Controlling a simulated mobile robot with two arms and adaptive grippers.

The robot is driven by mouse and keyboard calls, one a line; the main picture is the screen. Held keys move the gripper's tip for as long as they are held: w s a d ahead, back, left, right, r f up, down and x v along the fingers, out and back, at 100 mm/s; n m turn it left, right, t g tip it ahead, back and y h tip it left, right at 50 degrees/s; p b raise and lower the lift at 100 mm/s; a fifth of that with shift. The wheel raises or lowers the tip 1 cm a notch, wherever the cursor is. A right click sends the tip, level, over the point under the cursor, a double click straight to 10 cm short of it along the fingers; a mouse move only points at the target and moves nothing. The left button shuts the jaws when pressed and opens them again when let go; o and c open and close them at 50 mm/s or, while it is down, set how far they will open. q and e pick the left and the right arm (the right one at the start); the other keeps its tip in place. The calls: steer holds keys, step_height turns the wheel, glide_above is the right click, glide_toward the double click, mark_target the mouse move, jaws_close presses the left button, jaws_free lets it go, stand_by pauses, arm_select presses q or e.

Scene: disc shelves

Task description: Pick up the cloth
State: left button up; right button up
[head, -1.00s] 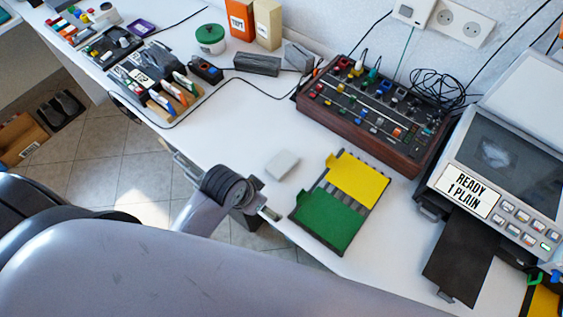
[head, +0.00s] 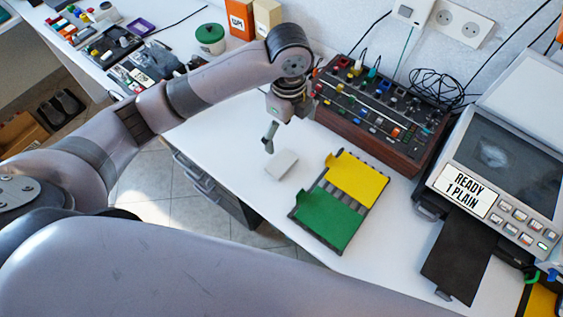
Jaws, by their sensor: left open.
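The cloth looks like a small folded white-grey square (head: 282,164) lying flat on the white desk, left of the green and yellow folder. My left gripper (head: 270,143) points down just above and behind the cloth, apart from it. It is open and nothing shows between its fingers; one finger is clear and the other is mostly hidden. My right gripper is not in view.
The green and yellow folder (head: 341,200) lies close to the right of the cloth. A wooden-sided mixer box (head: 383,140) with knobs stands behind it. A printer (head: 500,150) stands at the right. The desk's front edge runs just in front of the cloth.

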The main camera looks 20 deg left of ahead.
arm_select(q)
steer(key=p, duration=0.1)
glide_above(286, 166)
step_height(286, 166, down, 12)
steer(key=shift+w+r, duration=0.1)
steer(key=shift+r, duration=0.05)
step_height(286, 166, down, 4)
steer(key=shift+f+p, duration=0.1)
steer(key=shift+p, duration=0.35)
steer(key=shift+f, duration=0.5)
steer(key=c, duration=1.1)
steer(key=shift+c, duration=0.2)
steer(key=shift+r, duration=0.15)
step_height(286, 166, up, 20)
steer(key=shift+b, duration=0.45)
